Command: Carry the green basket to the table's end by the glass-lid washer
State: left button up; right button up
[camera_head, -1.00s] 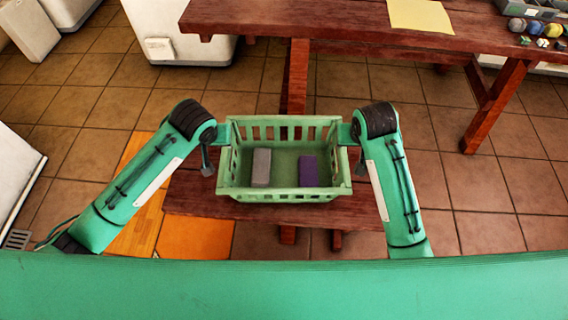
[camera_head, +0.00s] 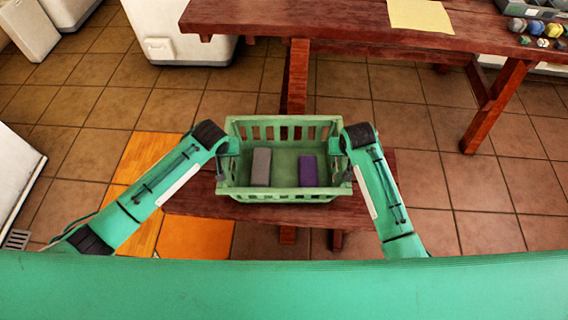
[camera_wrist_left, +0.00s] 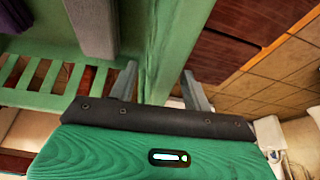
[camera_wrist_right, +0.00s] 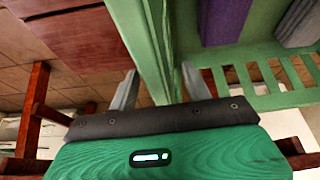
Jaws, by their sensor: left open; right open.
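The green basket (camera_head: 284,196) sits on the red-brown wooden bench (camera_head: 372,214) in the middle of the head view. It holds a grey block (camera_head: 261,167) and a purple block (camera_head: 308,170). My left gripper (camera_head: 225,163) is open at the basket's left wall. In the left wrist view its two fingers (camera_wrist_left: 160,88) stand on either side of that wall. My right gripper (camera_head: 345,163) is open at the right wall. In the right wrist view its fingers (camera_wrist_right: 158,88) likewise straddle the wall. Neither gripper is closed on the basket.
A long red-brown table (camera_head: 330,25) stands beyond the basket, bearing a yellow sheet (camera_head: 419,15) and several small items at the far right. White appliances (camera_head: 180,50) stand at the back left. Tiled floor (camera_head: 410,100) lies clear between bench and table.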

pick_arm(q)
grip_shut()
pick_arm(e)
grip_shut()
pick_arm(q)
jog(key=shift+r, duration=0.25)
pick_arm(e)
jog(key=shift+r, duration=0.2)
